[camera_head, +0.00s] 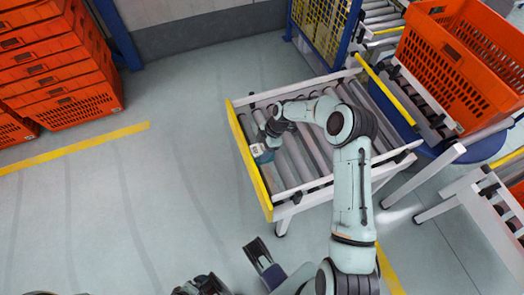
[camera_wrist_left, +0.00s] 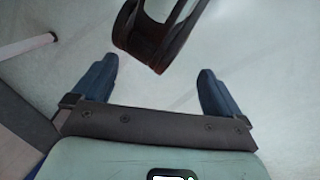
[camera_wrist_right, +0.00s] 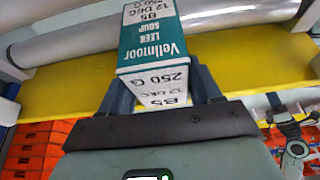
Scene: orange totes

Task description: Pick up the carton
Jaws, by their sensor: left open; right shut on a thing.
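The carton is a small teal and white soup box (camera_wrist_right: 153,50) with printed labels, seen close up in the right wrist view. My right gripper (camera_wrist_right: 163,82) is shut on it, with one finger on each side. In the head view the carton (camera_head: 262,153) shows small at the left end of the roller conveyor, beside the yellow end rail. I cannot tell whether it still touches the rollers. My left gripper (camera_wrist_left: 156,72) is open and empty over bare floor in the left wrist view.
The roller conveyor (camera_head: 318,158) has a yellow end rail (camera_head: 249,160) and white side rails. A large orange tote (camera_head: 460,60) stands at the upper right. Orange totes (camera_head: 60,60) are stacked at the upper left. The floor between is clear. A yellow-meshed fence stands behind.

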